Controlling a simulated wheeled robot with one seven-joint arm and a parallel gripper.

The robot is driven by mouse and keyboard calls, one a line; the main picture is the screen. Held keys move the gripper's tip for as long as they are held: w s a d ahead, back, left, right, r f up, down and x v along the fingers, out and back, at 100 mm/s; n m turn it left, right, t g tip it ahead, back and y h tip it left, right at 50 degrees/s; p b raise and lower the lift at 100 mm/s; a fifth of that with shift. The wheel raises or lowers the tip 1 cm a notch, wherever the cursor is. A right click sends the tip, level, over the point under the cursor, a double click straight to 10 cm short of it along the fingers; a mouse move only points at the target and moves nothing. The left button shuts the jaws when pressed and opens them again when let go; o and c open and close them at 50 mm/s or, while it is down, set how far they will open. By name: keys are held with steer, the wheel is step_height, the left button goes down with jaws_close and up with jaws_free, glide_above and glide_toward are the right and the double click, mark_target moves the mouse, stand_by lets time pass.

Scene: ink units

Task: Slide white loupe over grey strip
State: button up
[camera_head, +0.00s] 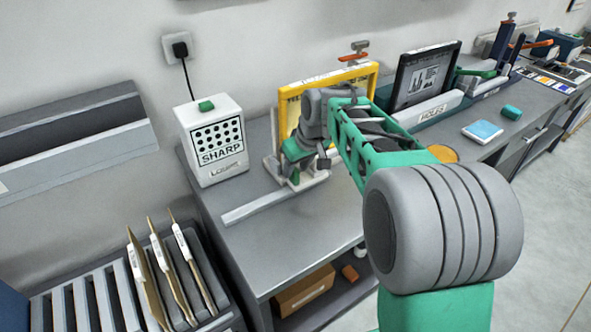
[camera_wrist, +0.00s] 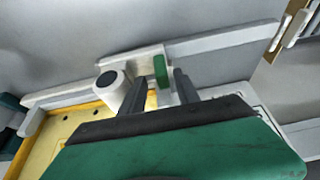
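The white loupe (camera_wrist: 111,87) shows in the wrist view as a short white cylinder with a dark round lens, beside a white plate with an upright green tab (camera_wrist: 160,70). In the head view its white base (camera_head: 312,180) is partly hidden by my gripper (camera_head: 298,168). The grey strip (camera_head: 262,205) is a long flat bar on the table; in the wrist view (camera_wrist: 228,42) it runs right from the plate. In the wrist view my gripper (camera_wrist: 163,82) is open, with the green tab between or just beyond its fingertips and gaps visible either side.
A white SHARP box (camera_head: 212,140) stands behind the strip's left end. A yellow frame (camera_head: 290,108) stands behind my gripper, and a dark framed panel (camera_head: 425,75) is to the right. A slotted rack (camera_head: 100,300) is at lower left. The tabletop in front of the strip is clear.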

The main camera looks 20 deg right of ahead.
steer(key=v, duration=0.6)
steer(key=shift+s, duration=0.1)
steer(key=s+f+m, duration=0.1)
steer(key=s+f, duration=0.1)
steer(key=s, duration=0.4)
steer(key=s+a+f+m+h, duration=0.1)
steer(key=s+f, duration=0.2)
steer(key=s, duration=0.4)
steer(key=s+a+f+m, duration=0.1)
steer(key=s+f, duration=0.1)
steer(key=s, duration=0.5)
steer(key=shift+s+a+f+g, duration=0.15)
steer(key=shift+a+f+g, duration=0.1)
steer(key=shift+f+g, duration=0.15)
steer(key=shift+f, duration=0.1)
